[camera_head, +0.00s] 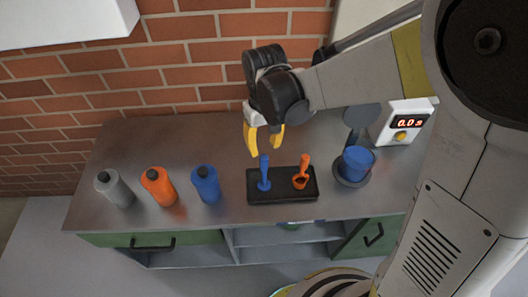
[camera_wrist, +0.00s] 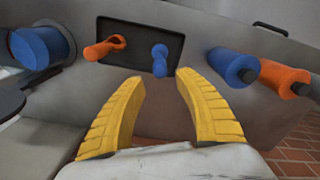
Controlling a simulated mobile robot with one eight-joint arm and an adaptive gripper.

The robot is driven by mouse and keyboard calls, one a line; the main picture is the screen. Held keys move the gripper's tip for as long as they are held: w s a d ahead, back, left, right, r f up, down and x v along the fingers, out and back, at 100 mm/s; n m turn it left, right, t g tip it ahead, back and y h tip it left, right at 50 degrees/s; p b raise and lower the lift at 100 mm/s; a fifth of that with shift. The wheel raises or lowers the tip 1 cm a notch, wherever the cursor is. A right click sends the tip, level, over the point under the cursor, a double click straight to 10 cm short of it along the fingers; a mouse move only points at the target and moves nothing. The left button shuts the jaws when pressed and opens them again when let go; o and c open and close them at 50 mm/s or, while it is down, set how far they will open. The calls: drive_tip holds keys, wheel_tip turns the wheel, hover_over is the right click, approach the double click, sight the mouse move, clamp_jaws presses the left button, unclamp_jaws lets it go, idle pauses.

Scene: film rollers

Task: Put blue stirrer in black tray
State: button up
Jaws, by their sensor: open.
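The blue stirrer (camera_head: 264,172) stands upright on the left part of the black tray (camera_head: 283,196). It also shows in the wrist view (camera_wrist: 160,61) on the tray (camera_wrist: 139,29), just beyond my fingertips. An orange stirrer (camera_head: 301,173) stands on the right part of the same tray; the wrist view shows it too (camera_wrist: 104,47). My gripper (camera_head: 265,150) has yellow fingers and is open and empty, slightly above and behind the blue stirrer. In the wrist view my fingertips (camera_wrist: 160,77) are apart, with the stirrer's handle ahead of the gap. I cannot tell whether they touch it.
Grey (camera_head: 114,189), orange (camera_head: 159,187) and blue (camera_head: 206,184) bottles stand left of the tray on the metal counter (camera_head: 120,150). A blue cup (camera_head: 357,160) stands to its right. A white timer box (camera_head: 404,122) is at the back right. A brick wall (camera_head: 175,75) stands behind.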

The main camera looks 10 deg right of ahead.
drive_tip(key=s+d+r+m+t+p, duration=0.1)
drive_tip(key=s+d+r+m+t, duration=0.3)
drive_tip(key=s+d+r+t, duration=0.3)
drive_tip(key=s+d+r, duration=0.3)
drive_tip(key=d+r, duration=0.3)
drive_tip(key=d, duration=0.1)
drive_tip(key=shift+s+r, duration=0.3)
drive_tip(key=shift+s, duration=0.1)
idle(0.7)
